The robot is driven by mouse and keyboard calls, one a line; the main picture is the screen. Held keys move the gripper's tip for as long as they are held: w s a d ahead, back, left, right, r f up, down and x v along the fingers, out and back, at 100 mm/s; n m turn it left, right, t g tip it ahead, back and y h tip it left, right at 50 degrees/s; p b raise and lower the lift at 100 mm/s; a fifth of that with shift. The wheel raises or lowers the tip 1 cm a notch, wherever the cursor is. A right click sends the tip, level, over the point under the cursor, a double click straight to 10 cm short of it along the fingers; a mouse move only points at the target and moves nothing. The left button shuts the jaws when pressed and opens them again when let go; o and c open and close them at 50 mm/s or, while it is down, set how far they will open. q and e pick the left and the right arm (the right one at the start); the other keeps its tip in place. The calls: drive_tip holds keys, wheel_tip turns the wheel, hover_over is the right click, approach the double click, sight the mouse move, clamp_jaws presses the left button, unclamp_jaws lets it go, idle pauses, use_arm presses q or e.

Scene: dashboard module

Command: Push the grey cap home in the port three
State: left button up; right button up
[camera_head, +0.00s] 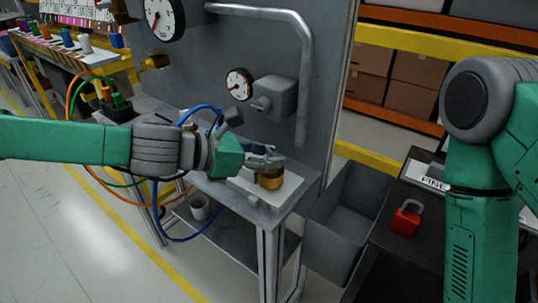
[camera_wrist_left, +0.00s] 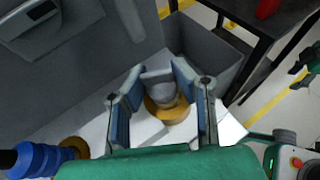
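The grey cap (camera_wrist_left: 161,91) sits between the fingertips of my left gripper (camera_wrist_left: 158,74), with a finger against each side. The brass port (camera_wrist_left: 170,112) is a round ring directly below the cap, on a white plate (camera_wrist_left: 148,131). How deep the cap sits in it cannot be told. In the head view my left gripper (camera_head: 270,158) reaches in from the left, just above the brass port (camera_head: 271,179); its fingers mostly hide the cap there. My right arm (camera_head: 480,170) is at the right, its gripper out of view.
A grey panel (camera_head: 222,50) with gauges, a valve box (camera_head: 275,97) and a bent pipe (camera_head: 304,75) stands behind. A blue connector (camera_wrist_left: 38,158) is near my left gripper. A grey bin (camera_head: 338,235) and a dark table with a red padlock (camera_head: 406,218) are to the right.

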use_arm(q)
drive_tip(key=o, duration=0.3)
drive_tip(key=v, duration=1.2)
drive_tip(key=s+a+f+m+g+y, duration=0.1)
drive_tip(key=s+f+m+y, duration=0.15)
drive_tip(key=s+f, duration=0.4)
drive_tip(key=s+f+m+g+y, duration=0.2)
drive_tip(key=s+f+m, duration=0.15)
drive_tip(key=f, duration=0.65)
drive_tip(key=s+a+f+m+g+y, duration=0.15)
drive_tip(key=s+f+m, duration=0.25)
drive_tip(key=f, duration=0.4)
drive_tip(key=s+a+f+m+y, duration=0.2)
drive_tip(key=s+a+f+m, duration=0.1)
drive_tip(key=a+m, duration=0.1)
drive_tip(key=s+a+f+m+y, duration=0.2)
drive_tip(key=s+a+f+m, duration=0.1)
drive_tip(key=s+a+m, duration=0.1)
drive_tip(key=s+a+f+m+y+p, duration=0.1)
drive_tip(key=s+a+f+m+y, duration=0.1)
drive_tip(key=a+m, duration=0.4)
drive_tip(key=shift+s+a+f+g, duration=0.2)
drive_tip(key=shift+s+a+f, duration=0.2)
drive_tip(key=shift+s, duration=0.2)
drive_tip(key=shift+s+a+f+g, duration=0.15)
drive_tip(key=shift+s+a+f, duration=0.25)
drive_tip(key=shift+s, duration=0.15)
